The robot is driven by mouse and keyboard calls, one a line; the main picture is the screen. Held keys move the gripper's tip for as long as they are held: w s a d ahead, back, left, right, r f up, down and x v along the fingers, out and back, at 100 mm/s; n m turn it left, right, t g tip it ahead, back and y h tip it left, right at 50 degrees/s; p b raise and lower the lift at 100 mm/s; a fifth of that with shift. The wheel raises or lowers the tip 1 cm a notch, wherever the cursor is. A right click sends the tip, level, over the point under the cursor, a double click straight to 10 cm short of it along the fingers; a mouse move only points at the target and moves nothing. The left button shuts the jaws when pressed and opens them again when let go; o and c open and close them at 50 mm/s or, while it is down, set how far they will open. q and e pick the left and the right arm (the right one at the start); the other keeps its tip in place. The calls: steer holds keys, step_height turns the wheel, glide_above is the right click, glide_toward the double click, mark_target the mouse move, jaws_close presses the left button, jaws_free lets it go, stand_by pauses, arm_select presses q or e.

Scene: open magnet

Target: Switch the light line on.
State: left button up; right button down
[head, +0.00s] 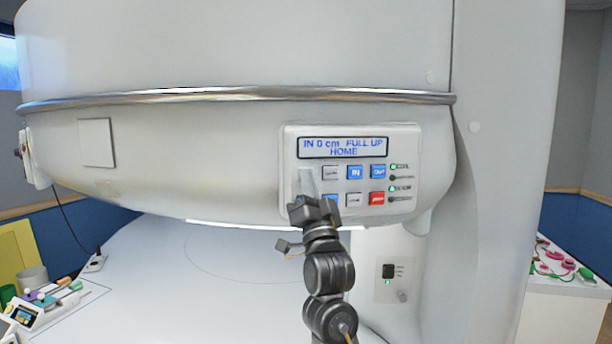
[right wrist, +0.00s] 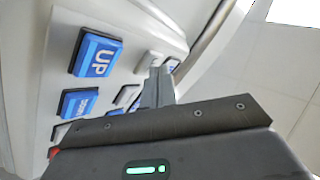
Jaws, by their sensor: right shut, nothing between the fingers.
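The control panel (head: 348,138) sits on the front of the big upper housing. Its display (head: 342,147) reads "IN 0 cm FULL UP HOME". Below it are a grey button (head: 331,172), a blue IN button (head: 355,172), a blue OUT button (head: 378,171), another grey button (head: 354,199) and a red button (head: 377,198). The grey labels are too small to read. My right gripper (head: 308,180) is shut and empty, its tips close to the panel's left buttons. In the right wrist view, the fingers (right wrist: 157,88) are near the grey buttons (right wrist: 127,95); contact cannot be told. My left gripper is out of view.
Indicator lights at the panel's right include a lit green one (head: 393,167). The wrist view shows a blue UP button (right wrist: 95,52). A white lower surface (head: 230,285) lies below the housing. A side table (head: 565,282) with small items stands at right.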

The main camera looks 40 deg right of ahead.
steer(key=shift+w, duration=0.15)
stand_by(0.5)
steer(key=shift+s+a, duration=0.4)
steer(key=shift+s, duration=0.35)
steer(key=shift+s+a+p, duration=0.3)
steer(key=shift+s+a, duration=0.1)
steer(key=shift+s, duration=0.35)
steer(key=shift+s+a+p, duration=0.35)
steer(key=shift+s+a, duration=0.05)
steer(key=shift+s, duration=0.3)
steer(key=shift+s+a+p, duration=0.3)
steer(key=shift+s+a, duration=0.1)
steer(key=shift+s, duration=0.35)
steer(key=shift+f, duration=0.1)
